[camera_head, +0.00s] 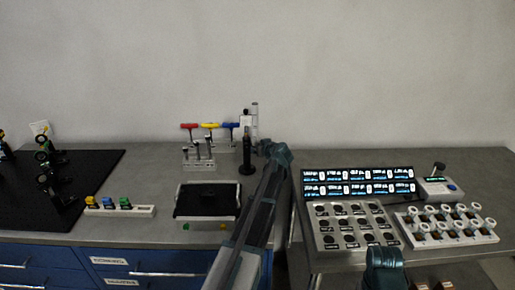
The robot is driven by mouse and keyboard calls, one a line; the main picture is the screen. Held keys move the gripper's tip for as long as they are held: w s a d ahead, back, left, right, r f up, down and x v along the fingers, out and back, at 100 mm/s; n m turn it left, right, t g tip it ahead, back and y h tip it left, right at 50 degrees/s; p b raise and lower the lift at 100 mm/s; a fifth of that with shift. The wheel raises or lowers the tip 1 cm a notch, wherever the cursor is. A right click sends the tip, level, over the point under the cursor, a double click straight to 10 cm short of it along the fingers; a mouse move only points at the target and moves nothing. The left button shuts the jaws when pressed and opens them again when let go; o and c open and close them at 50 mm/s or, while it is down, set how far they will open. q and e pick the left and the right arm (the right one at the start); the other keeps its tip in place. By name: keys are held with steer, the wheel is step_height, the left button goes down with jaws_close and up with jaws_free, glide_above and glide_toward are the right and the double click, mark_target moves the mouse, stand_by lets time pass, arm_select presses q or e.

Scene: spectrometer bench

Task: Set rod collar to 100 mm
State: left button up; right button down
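A dark upright rod (247,148) stands on a round black base at the back of the left bench. A pale upright scale (254,118) stands just behind it. A small dark part sits near the rod's top, but it is too small to tell whether it is the collar. My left arm reaches up from the bottom of the view, and its gripper (261,148) is at the rod's right side, at mid height. The fingers are too small and dark to tell whether they touch the rod. Only a teal link of my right arm shows at the bottom right.
T-handled tools (210,126) stand in a rack left of the rod, with a smaller rack (199,154) in front. A black-topped tray (178,214) and a white block strip (147,211) lie nearer. Display panels (358,174), a knob panel (323,237) and a switch board (487,239) fill the right bench.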

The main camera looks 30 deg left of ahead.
mark_target(256, 128)
arm_select(q)
jaws_close()
stand_by(0.3)
step_height(256, 128, up, 9)
steer(key=p, duration=0.8)
steer(key=shift+f+p, duration=0.15)
steer(key=shift+p, duration=0.2)
steer(key=shift+f, duration=0.1)
jaws_free()
